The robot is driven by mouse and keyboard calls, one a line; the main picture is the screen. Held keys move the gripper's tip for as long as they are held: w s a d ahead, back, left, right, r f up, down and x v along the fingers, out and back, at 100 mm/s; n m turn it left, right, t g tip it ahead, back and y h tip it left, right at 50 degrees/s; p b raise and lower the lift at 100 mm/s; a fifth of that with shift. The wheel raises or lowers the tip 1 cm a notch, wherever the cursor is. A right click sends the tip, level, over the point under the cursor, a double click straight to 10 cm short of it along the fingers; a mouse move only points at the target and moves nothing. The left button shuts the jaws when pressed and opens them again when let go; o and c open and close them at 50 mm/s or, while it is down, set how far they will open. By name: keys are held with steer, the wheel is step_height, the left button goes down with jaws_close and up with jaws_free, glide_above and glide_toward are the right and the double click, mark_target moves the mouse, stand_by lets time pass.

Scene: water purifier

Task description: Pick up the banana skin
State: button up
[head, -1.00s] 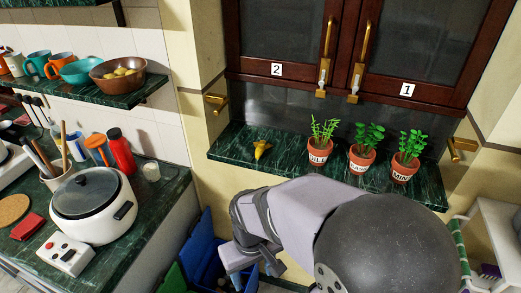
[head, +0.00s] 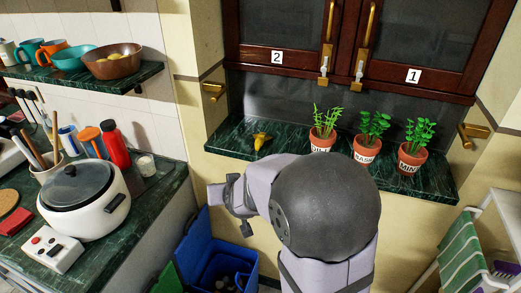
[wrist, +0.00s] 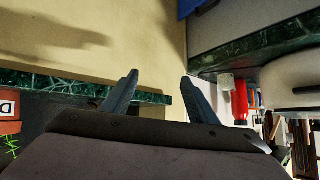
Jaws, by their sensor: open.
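The yellow-brown banana skin (head: 261,140) lies on the left part of the green marble shelf (head: 225,139) under the cabinets, in the head view. It does not show in the wrist view. My gripper (wrist: 160,79) is open in the wrist view, with nothing between its two fingers. In the head view my arm's end is in front of and below the shelf, to the lower left of the banana skin and apart from it. The fingers are not clear there.
Potted herbs, dill (head: 322,140), basil (head: 366,150) and mint (head: 412,160), stand right of the skin. A blue bin (head: 230,262) is below. The left counter holds a white cooker (head: 85,205) and a red bottle (head: 116,145). The shelf's left end is otherwise clear.

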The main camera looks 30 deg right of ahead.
steer(key=w+d+r+m+t+h+b, duration=0.2)
steer(key=w+d+t+h, duration=0.1)
steer(key=w+d, duration=0.15)
steer(key=m+t+h+b, duration=0.1)
steer(key=m+h+b, duration=0.1)
steer(key=h+b, duration=0.15)
glide_toward(261, 138)
steer(key=w+f, duration=0.1)
steer(key=w+f+h, duration=0.1)
steer(key=w, duration=0.1)
steer(key=shift+d+p, duration=0.15)
steer(key=shift+p, duration=0.25)
steer(key=shift+d+r+h, duration=0.1)
steer(key=shift+d+h, duration=0.25)
steer(key=shift+d, duration=0.15)
steer(key=shift+r+p+x, duration=0.2)
steer(key=shift+p+x, duration=0.2)
steer(key=shift+x, duration=1.05)
steer(key=shift+r+p+x, duration=0.25)
steer(key=shift+p+x, duration=0.15)
steer(key=shift+x, duration=1.9)
steer(key=shift+a, duration=0.15)
steer(key=c, duration=1.1)
